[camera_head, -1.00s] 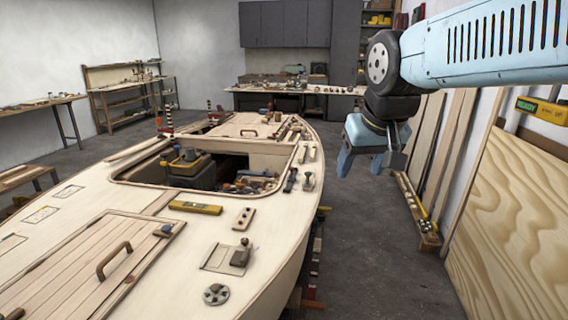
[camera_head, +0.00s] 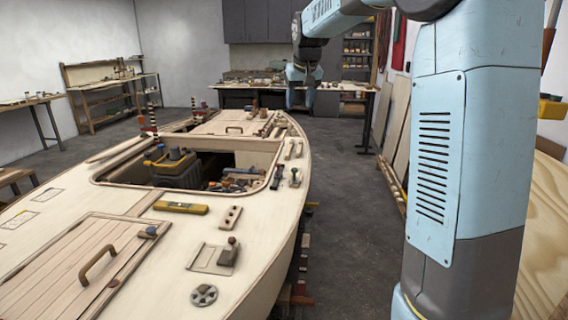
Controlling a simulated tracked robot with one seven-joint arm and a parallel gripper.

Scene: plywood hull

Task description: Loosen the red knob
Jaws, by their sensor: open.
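My gripper (camera_head: 300,99) hangs fingers down at the upper middle of the view, past the hull's right edge and in front of the far bench. It is open and looks empty, apart from everything on the deck. I cannot pick out a clearly red knob. A small dark fitting with a reddish-brown top (camera_head: 229,252) stands on a pale plate on the near right deck. A grey round wheel (camera_head: 204,295) lies in front of it. A small reddish and blue piece (camera_head: 148,232) sits at the hatch corner.
The plywood hull (camera_head: 262,215) fills the left and middle. Its open cockpit holds a yellow-and-dark box (camera_head: 175,166) and loose tools. A yellow level (camera_head: 181,207) lies on deck. Bare floor (camera_head: 350,235) lies right of the hull. Wood panels (camera_head: 397,125) lean at the right.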

